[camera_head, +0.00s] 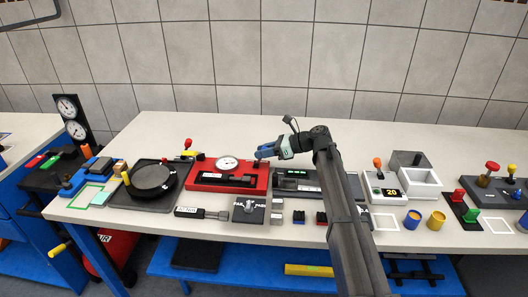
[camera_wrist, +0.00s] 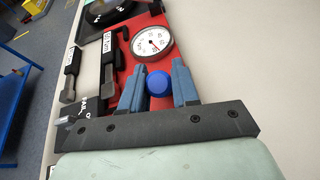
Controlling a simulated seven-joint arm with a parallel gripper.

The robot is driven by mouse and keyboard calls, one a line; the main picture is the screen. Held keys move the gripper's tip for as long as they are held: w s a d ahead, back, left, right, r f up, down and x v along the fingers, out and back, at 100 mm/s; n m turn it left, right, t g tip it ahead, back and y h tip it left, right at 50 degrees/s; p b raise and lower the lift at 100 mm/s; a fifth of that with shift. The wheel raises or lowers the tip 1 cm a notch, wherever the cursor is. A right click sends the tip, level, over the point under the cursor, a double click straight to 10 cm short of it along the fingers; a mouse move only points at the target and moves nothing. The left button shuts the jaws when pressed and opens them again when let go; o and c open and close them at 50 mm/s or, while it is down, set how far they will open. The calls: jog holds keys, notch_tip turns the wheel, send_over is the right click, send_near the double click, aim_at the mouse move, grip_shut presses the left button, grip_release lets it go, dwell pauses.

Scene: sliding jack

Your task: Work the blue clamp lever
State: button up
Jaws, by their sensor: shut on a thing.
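The blue clamp lever shows mainly as a round blue knob (camera_wrist: 158,82) between my blue fingers in the wrist view. My gripper (camera_wrist: 159,88) is shut on this knob, with one finger on each side. In the head view my gripper (camera_head: 262,153) reaches in from the right to the back right corner of the red base (camera_head: 262,182). The knob (camera_head: 257,155) shows at its fingertips. A round white dial gauge (camera_head: 228,163) stands on the red base, left of my gripper. The lever's shaft below the knob is hidden.
A black slide bar (camera_head: 226,181) lies along the front of the red base. A dark fixture (camera_head: 298,183) stands close to its right, beneath my arm. A black round plate (camera_head: 152,179) is to the left. The tabletop behind the red base is mostly clear up to the tiled wall.

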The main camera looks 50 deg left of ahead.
grip_shut()
jog(key=shift+s+a+r+t+h, duration=0.2)
jog(key=shift+s+a+t+h, duration=0.15)
jog(key=shift+t+h, duration=0.25)
jog(key=shift+s+a+r+t+h, duration=0.15)
jog(key=shift+s+a+t+h, duration=0.2)
jog(key=shift+t+h, duration=0.2)
jog(key=shift+s+a+t+h, duration=0.6)
jog(key=shift+t+h, duration=0.15)
jog(key=shift+h, duration=0.2)
jog(key=shift+s+a+f+t+h, duration=0.2)
jog(key=shift+s+a+t+h, duration=0.35)
jog(key=shift+t+h, duration=0.45)
jog(key=shift+s+a+f+n+t+h, duration=0.2)
jog(key=shift+s+f+n+t+h, duration=0.1)
jog(key=shift+t+h, duration=0.3)
jog(key=o, duration=0.8)
grip_release()
